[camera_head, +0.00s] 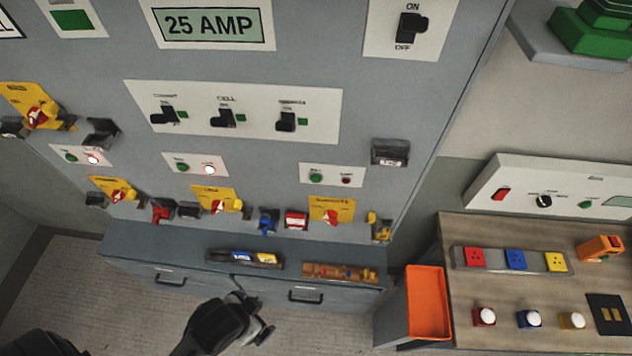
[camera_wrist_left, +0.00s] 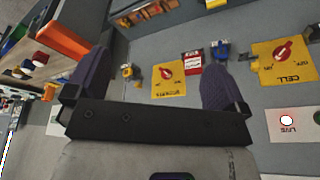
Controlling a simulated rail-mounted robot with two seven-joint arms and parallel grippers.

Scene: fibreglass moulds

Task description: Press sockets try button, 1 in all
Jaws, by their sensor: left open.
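The third yellow switch plate (camera_head: 347,204), with a red rotary handle, is low on the grey panel; its label seems to read sockets. Above it, a small white plate (camera_head: 331,174) carries a green round part (camera_head: 316,177) and a dark red one (camera_head: 346,180). Their labels are too small to read, so I cannot tell which is the try button. The yellow plate shows upside down in the left wrist view (camera_wrist_left: 168,79). My left gripper (camera_head: 268,331) is low in front of the drawers, apart from the panel. Its fingers (camera_wrist_left: 155,80) are spread and empty. My right gripper is out of view.
Two similar white plates stand left, their red lamps (camera_head: 92,158) (camera_head: 209,170) lit. Padlocks and small holders line the panel's lower part. Trays sit on the drawer cabinet's ledge (camera_head: 180,243). An orange bin (camera_head: 428,300) and wooden bench (camera_head: 465,275) with coloured sockets stand right.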

